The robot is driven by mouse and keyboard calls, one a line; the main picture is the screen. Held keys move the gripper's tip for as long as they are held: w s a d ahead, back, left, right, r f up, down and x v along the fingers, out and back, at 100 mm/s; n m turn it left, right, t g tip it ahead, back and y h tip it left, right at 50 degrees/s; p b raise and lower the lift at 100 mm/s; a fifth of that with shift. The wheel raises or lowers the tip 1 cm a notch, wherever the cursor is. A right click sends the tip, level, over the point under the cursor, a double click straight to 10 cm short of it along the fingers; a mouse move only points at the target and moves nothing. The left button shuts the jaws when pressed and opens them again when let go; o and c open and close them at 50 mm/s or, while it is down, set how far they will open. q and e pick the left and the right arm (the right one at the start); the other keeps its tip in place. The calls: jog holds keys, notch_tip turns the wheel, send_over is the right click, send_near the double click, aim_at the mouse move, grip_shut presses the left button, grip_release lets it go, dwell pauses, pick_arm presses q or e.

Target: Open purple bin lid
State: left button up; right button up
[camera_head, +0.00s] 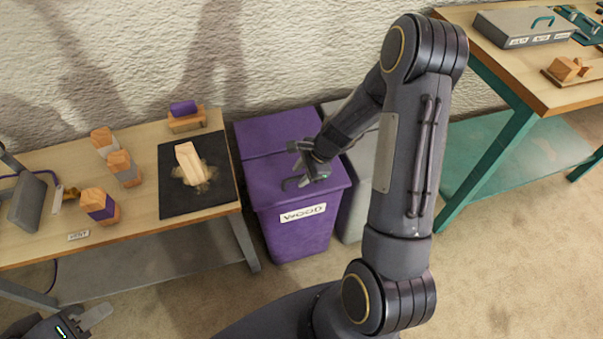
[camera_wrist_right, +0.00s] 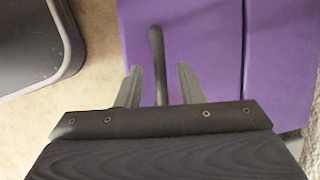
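The purple bin (camera_head: 300,232) labelled WOOD stands on the floor between the two tables. Its lid (camera_head: 264,172) lies flat and looks closed; it also shows in the right wrist view (camera_wrist_right: 205,50). A dark handle (camera_wrist_right: 156,45) stands out at the lid's front; part of it shows in the head view (camera_head: 290,184). My right gripper (camera_head: 302,166) is over the lid beside the handle. In the right wrist view its two fingers are apart, with the handle between them; I cannot tell whether they touch it. My left gripper (camera_head: 88,322) is low at the bottom left, away from the bin, partly cut off.
A grey bin (camera_head: 358,170) stands right beside the purple one, partly behind my right arm. The left table (camera_head: 150,223) holds several wood blocks and a black mat (camera_head: 181,204). A teal-legged table (camera_head: 500,62) stands at the right. Floor before the bin is clear.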

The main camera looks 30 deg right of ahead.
grip_shut()
jog(key=shift+r, duration=0.1)
dwell(0.3)
